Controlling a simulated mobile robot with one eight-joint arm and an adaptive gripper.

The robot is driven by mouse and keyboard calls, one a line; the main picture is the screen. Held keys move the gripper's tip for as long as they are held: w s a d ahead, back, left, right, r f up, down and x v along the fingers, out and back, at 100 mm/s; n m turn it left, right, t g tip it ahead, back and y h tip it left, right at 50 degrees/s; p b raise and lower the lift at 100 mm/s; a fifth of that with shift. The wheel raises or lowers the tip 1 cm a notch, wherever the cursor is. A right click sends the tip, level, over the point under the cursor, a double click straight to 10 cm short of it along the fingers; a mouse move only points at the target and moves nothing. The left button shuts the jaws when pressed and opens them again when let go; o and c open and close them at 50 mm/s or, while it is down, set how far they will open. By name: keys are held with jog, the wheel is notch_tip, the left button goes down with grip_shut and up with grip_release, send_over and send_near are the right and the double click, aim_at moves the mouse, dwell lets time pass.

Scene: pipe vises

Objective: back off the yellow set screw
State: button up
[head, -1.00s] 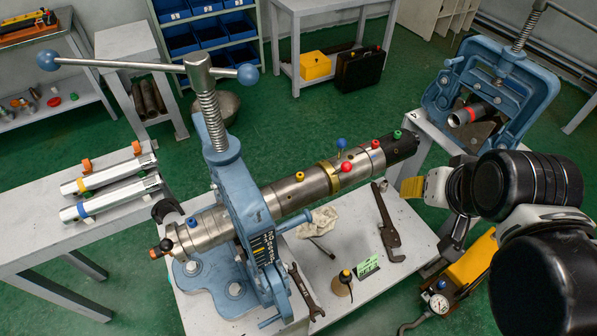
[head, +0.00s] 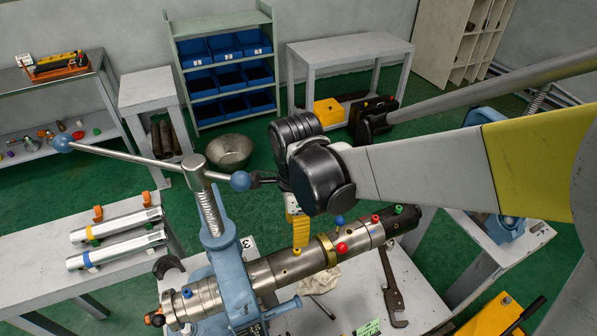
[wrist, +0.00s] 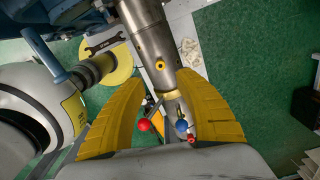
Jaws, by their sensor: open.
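The yellow set screw (head: 297,251) stands on top of the steel pipe tool (head: 262,272), which is clamped in the blue vise (head: 228,262). My gripper (head: 299,240) hangs over the pipe, its yellow fingers pointing down right above the yellow screw. In the wrist view the screw (wrist: 160,65) shows a dark centre and lies just beyond the fingertips, near the midline. My gripper (wrist: 160,82) is open and empty, one finger on each side of the pipe in that view. The exact height of the fingertips above the screw cannot be told.
A red ball knob (head: 342,248) and a blue ball knob (head: 339,220) stick out of the pipe close to my fingers. Red and green screws (head: 398,210) sit farther right. The vise's handle bar (head: 135,160) reaches over the left side, its right end near my wrist.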

aim_at(297, 249)
notch_tip(297, 249, down, 9)
jog(key=shift+r+b, duration=0.1)
jog(key=shift+b, duration=1.1)
grip_shut()
